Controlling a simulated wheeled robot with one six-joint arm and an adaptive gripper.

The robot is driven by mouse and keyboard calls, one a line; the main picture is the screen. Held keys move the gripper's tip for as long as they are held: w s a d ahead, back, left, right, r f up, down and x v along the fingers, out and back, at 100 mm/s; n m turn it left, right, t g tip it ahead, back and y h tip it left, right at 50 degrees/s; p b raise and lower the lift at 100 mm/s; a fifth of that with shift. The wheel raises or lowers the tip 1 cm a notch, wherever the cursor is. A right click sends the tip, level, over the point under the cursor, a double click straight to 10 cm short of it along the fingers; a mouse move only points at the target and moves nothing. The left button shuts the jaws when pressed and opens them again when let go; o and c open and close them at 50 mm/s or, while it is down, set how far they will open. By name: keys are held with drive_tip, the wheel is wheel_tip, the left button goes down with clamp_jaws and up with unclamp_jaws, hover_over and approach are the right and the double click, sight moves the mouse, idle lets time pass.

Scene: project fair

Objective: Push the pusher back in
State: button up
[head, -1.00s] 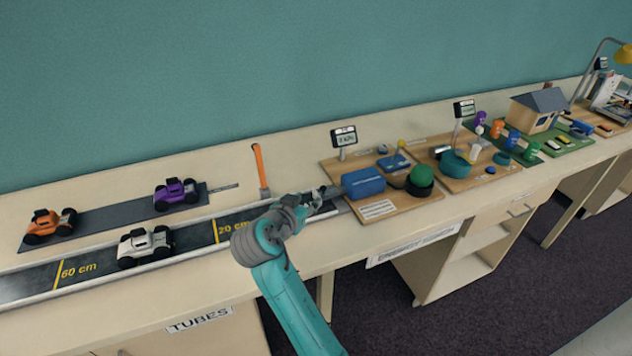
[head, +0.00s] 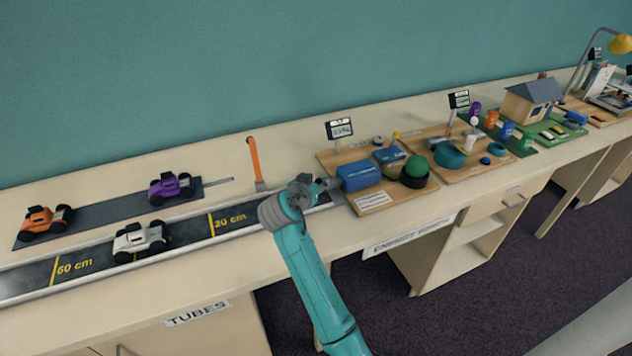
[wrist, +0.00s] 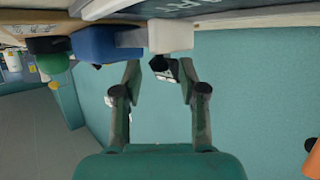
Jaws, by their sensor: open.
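The blue box (head: 360,176) stands on a wooden board at the right end of the car track, and shows in the wrist view (wrist: 93,43). In the wrist view, a grey rod (wrist: 130,38) joins it to a white block (wrist: 171,36), which looks like the pusher's head. The wrist picture is upside down. My gripper (wrist: 158,76) is open and empty, its fingertips apart and close to the white block; I cannot tell whether they touch it. In the head view my gripper (head: 325,184) is just left of the blue box, and my arm hides the pusher.
The track (head: 190,234) runs left, with a white car (head: 139,238) on it. Purple (head: 171,188) and orange (head: 44,222) cars are behind it. An orange upright (head: 255,160) stands behind my gripper.

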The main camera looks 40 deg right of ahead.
drive_tip(key=shift+c, duration=0.3)
clamp_jaws()
drive_tip(key=d, duration=0.2)
drive_tip(key=s+d, duration=0.1)
drive_tip(key=d, duration=0.1)
drive_tip(key=shift+s+d, duration=0.2)
drive_tip(key=shift+d, duration=0.1)
drive_tip(key=shift+o, duration=0.3)
unclamp_jaws()
drive_tip(key=shift+d, duration=0.1)
drive_tip(key=v, duration=1.2)
